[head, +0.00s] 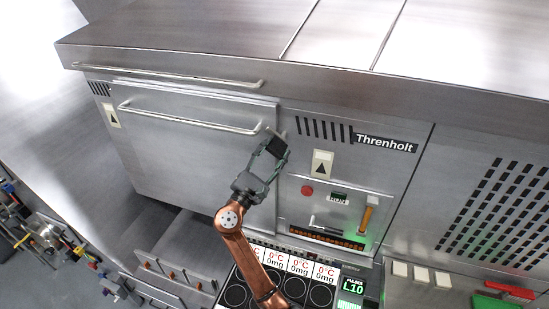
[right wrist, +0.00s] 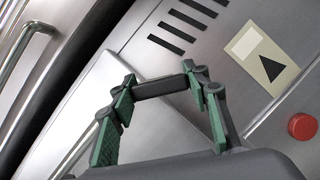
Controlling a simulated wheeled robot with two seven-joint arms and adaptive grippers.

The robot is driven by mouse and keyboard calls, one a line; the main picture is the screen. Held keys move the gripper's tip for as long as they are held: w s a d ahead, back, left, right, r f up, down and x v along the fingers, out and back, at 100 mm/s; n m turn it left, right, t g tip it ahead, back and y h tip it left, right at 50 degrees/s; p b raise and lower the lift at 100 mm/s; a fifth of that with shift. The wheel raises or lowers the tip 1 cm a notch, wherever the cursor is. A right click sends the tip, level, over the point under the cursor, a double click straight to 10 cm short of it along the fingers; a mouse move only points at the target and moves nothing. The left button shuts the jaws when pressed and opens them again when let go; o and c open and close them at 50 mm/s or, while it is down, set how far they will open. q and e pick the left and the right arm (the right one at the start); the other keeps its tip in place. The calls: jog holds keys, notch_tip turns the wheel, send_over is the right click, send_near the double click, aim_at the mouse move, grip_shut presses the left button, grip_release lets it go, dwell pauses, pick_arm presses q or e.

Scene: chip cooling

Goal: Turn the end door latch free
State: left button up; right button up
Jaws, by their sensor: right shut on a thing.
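The end door (head: 185,155) is a flat steel panel with a long bar handle (head: 190,118), and it looks closed. The end door latch (head: 277,147) is at the door's upper right edge. Its dark grip (right wrist: 163,87) shows in the right wrist view between the green finger pads. My right gripper (head: 268,157) is shut on this latch, its fingers on both sides of the grip. The fingers hide part of the latch, and I cannot tell its exact angle. My left gripper is not in view.
A white label with a black triangle (head: 322,163) and a red button (head: 307,190) are on the panel right of the gripper. An upper bar handle (head: 165,74) runs above the door. Dark round plates with displays (head: 300,267) lie below.

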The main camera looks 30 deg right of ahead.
jog(key=m+g+b, duration=0.1)
jog(key=m, duration=0.2)
jog(key=shift+m+g+b, duration=0.3)
jog(key=shift+m, duration=0.1)
jog(key=m+g+b, duration=0.1)
jog(key=m, duration=0.2)
jog(key=m+g+y, duration=0.1)
jog(key=m, duration=0.2)
jog(key=shift+m+g+y+b, duration=0.3)
jog(key=shift+m+y, duration=0.1)
jog(key=shift+m, duration=1)
jog(key=o, duration=1.2)
jog(key=shift+c, duration=0.2)
